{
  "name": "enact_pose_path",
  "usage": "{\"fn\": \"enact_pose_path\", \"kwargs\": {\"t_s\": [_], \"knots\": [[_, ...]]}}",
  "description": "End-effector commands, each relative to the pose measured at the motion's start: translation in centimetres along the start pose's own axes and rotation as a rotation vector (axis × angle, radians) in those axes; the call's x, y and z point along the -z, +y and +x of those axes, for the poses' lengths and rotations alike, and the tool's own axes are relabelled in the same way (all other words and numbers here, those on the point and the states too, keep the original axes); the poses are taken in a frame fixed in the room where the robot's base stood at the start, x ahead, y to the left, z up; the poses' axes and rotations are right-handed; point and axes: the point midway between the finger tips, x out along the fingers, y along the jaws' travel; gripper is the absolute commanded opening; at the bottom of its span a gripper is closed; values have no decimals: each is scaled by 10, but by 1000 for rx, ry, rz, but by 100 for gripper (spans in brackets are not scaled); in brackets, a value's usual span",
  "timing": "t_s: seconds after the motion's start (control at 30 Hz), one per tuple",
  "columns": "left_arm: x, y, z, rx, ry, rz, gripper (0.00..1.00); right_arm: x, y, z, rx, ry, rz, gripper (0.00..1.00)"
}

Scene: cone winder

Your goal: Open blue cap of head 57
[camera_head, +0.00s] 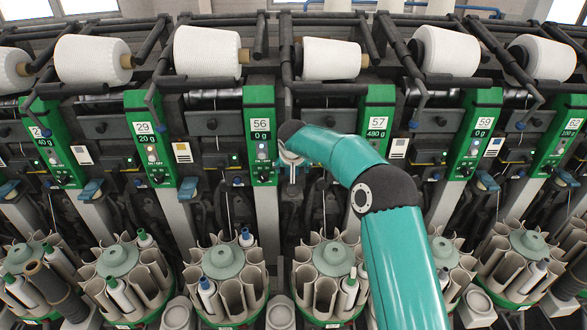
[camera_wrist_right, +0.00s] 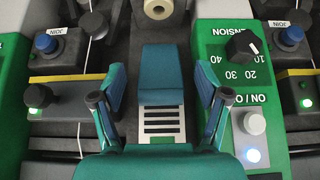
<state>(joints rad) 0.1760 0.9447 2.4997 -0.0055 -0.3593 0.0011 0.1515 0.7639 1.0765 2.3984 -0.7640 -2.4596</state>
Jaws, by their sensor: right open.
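The blue cap (camera_wrist_right: 160,68) is in the middle of the right wrist view. It looks closed, a flat teal-blue lid with a slotted grey plate (camera_wrist_right: 161,121) just below it in the picture. My right gripper (camera_wrist_right: 160,88) is open, with one finger on each side of the cap and a visible gap to both. Whether it is above the cap or level with it is unclear. In the head view my right arm reaches between the panels of head 56 (camera_head: 262,125) and head 57 (camera_head: 378,124). It hides most of that gripper and the cap there. My left gripper is not in view.
A green panel (camera_wrist_right: 235,75) with a tension knob (camera_wrist_right: 242,46) and a lit button (camera_wrist_right: 254,123) stands close right of the gripper in the wrist view. White yarn cones (camera_head: 331,58) line the top, and bobbin magazines (camera_head: 334,257) stand below in the head view.

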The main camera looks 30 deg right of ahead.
Motion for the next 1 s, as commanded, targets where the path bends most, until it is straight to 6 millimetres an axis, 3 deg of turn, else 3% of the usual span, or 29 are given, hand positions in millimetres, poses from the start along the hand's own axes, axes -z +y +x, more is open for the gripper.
{"fn": "enact_pose_path", "kwargs": {"t_s": [0.2,0.43,1.0], "knots": [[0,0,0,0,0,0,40,2,0,-36,3,8,0,75],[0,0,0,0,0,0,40,2,0,-62,2,8,2,75],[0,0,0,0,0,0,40,2,1,-68,2,9,2,75]]}}
